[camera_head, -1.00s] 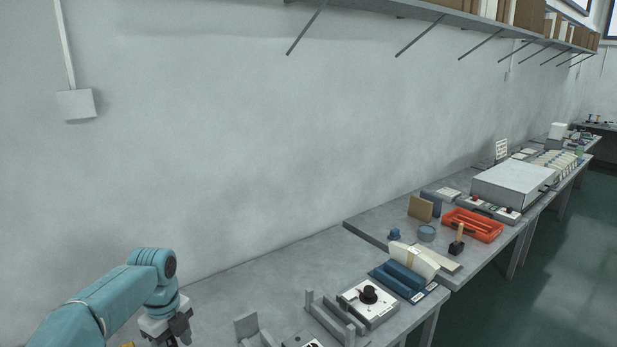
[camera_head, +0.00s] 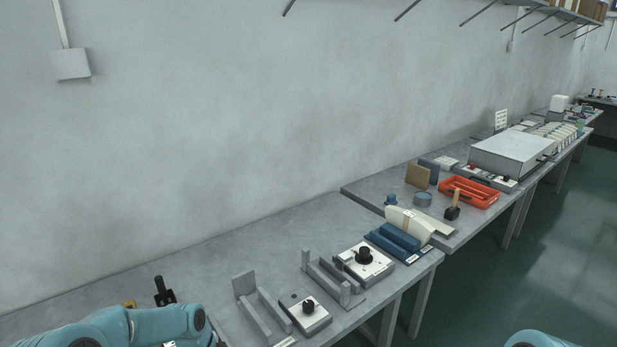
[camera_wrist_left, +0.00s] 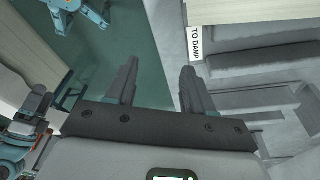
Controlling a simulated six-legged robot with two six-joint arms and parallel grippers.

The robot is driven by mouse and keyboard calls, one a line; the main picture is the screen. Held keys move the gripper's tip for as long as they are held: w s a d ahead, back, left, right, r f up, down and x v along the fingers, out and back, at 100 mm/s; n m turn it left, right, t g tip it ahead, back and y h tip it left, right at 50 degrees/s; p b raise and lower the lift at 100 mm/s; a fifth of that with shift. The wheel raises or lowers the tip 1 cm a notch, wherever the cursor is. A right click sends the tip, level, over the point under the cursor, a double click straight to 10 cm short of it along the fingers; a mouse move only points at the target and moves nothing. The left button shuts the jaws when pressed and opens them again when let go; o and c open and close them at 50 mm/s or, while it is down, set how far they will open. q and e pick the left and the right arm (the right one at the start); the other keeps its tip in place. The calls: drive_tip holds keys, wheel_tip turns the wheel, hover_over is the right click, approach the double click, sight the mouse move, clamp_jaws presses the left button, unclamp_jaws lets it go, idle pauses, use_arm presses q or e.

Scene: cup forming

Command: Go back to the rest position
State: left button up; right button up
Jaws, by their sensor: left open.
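My left gripper (camera_wrist_left: 156,66) is open in the left wrist view, its two dark fingers apart with nothing between them. Below the fingers I see green floor and a grey bench surface; a white label reading "TO DAMP" (camera_wrist_left: 196,43) lies beyond the right finger. In the head view my left arm (camera_head: 150,325) is at the bottom left, bent low over the near bench, and its gripper is hidden or out of frame. A teal part of mine (camera_head: 540,339) shows at the bottom right edge.
The bench (camera_head: 230,242) runs along the wall. It holds grey brackets (camera_head: 262,312), two white boxes with black knobs (camera_head: 363,259), a blue block (camera_head: 398,240), an orange tray (camera_head: 470,194) and a large grey box (camera_head: 510,150). Green floor (camera_head: 480,285) lies open at the right.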

use_arm(q)
drive_tip(key=s+d+f+n+h+b, duration=0.1)
drive_tip(key=s+d+f+n, duration=0.1)
drive_tip(key=s+f+n, duration=0.3)
drive_tip(key=s+d+f+n+b, duration=0.1)
drive_tip(key=s+d+f+b, duration=0.1)
drive_tip(key=s+d+f, duration=0.3)
drive_tip(key=s+f+n+b, duration=0.1)
drive_tip(key=s+f+n, duration=0.2)
drive_tip(key=s+n, duration=0.2)
drive_tip(key=s+d+f+n+b, duration=0.1)
drive_tip(key=s+f+n, duration=0.3)
drive_tip(key=s, duration=0.6)
drive_tip(key=n, duration=0.2)
drive_tip(key=shift+s+n+h+b, duration=0.2)
drive_tip(key=shift+n+h+b, duration=0.1)
drive_tip(key=shift+h, duration=0.1)
drive_tip(key=shift+d, duration=0.15)
